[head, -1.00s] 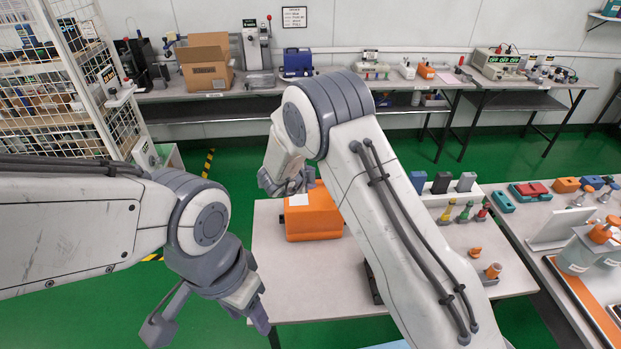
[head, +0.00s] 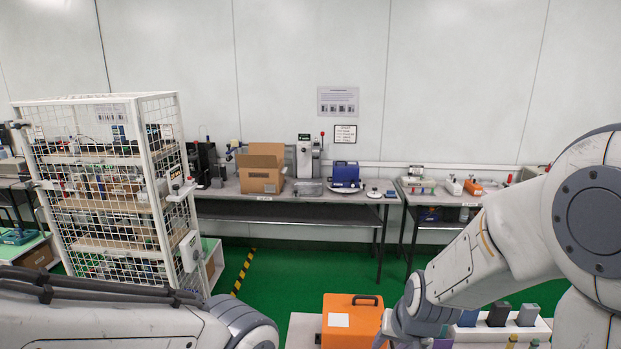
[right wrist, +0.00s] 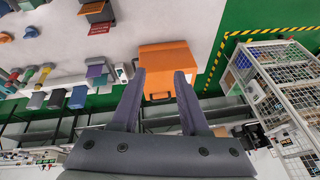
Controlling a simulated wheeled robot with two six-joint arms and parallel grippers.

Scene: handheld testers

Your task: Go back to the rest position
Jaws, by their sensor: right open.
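My right gripper (right wrist: 160,75) is open with nothing between its fingers. An orange case (right wrist: 168,55) with a dark handle lies beyond the fingertips in the right wrist view. The lower part of that gripper is cut off by the frame. My left arm (head: 130,315) crosses the bottom left, and its gripper is out of view.
A white wire-mesh cage shelf (head: 160,180) stands at the left. A back bench (head: 290,207) holds a cardboard box (head: 262,168) and a blue unit (head: 346,173). Several small devices stand in a white holder (head: 470,334) right of the case. Green floor lies between.

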